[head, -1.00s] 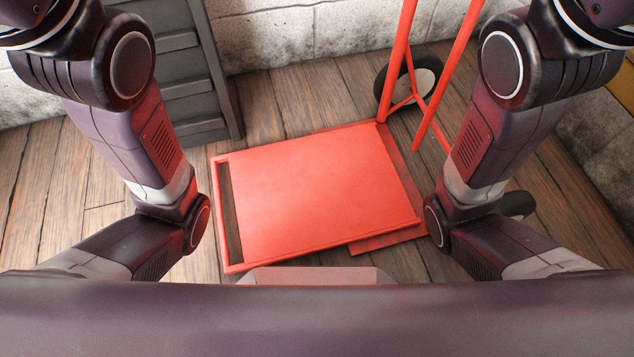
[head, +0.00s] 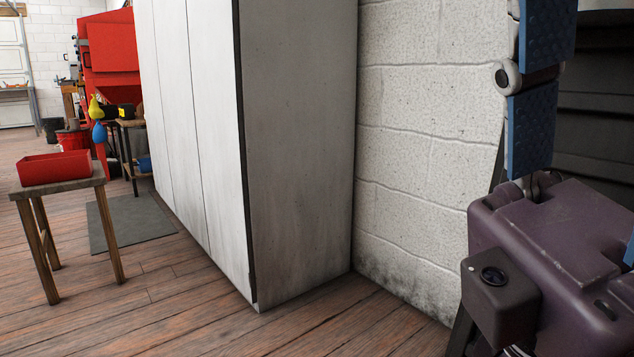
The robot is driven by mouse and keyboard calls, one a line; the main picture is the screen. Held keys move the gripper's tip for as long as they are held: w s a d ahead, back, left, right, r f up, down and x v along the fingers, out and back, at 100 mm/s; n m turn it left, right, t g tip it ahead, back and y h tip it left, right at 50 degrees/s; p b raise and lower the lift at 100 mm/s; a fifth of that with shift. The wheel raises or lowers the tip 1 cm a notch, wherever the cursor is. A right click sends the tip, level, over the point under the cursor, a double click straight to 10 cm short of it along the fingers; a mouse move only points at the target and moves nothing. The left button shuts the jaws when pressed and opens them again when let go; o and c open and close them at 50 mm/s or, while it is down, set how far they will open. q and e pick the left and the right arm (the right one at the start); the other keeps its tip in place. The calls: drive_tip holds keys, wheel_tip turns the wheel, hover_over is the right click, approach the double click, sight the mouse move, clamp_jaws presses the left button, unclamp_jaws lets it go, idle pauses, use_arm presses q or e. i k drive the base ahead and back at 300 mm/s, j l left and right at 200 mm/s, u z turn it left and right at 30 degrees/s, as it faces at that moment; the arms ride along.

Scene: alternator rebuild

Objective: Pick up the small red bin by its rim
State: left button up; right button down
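The small red bin (head: 60,168) is a shallow open box with a raised rim. It sits upright on a small wooden table (head: 58,187) at the left of the head view, well away from me. One gripper (head: 550,240) is close up at the right edge, with a purple body and blue finger pads. The other finger is mostly out of the picture.
A tall white cabinet (head: 300,130) stands between the bin's table and my gripper, against a block wall (head: 430,130). Dark drawers (head: 600,110) are behind the gripper. A grey mat (head: 130,220) lies behind the table. Wooden floor (head: 170,310) in front is clear.

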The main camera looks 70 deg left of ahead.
sight(46, 168)
drive_tip(key=u, duration=3.3)
drive_tip(key=i+u, duration=0.2)
drive_tip(key=i+z, duration=0.1)
drive_tip(key=i, duration=0.45)
drive_tip(key=i+j+z, duration=0.1)
drive_tip(key=i, duration=0.45)
drive_tip(key=i+j+z, duration=0.15)
drive_tip(key=i, duration=0.4)
drive_tip(key=i+j+z, duration=0.1)
drive_tip(key=i+j, duration=0.15)
drive_tip(key=i, duration=0.3)
drive_tip(key=i+j+z, duration=0.1)
drive_tip(key=i+j, duration=0.15)
drive_tip(key=i, duration=0.25)
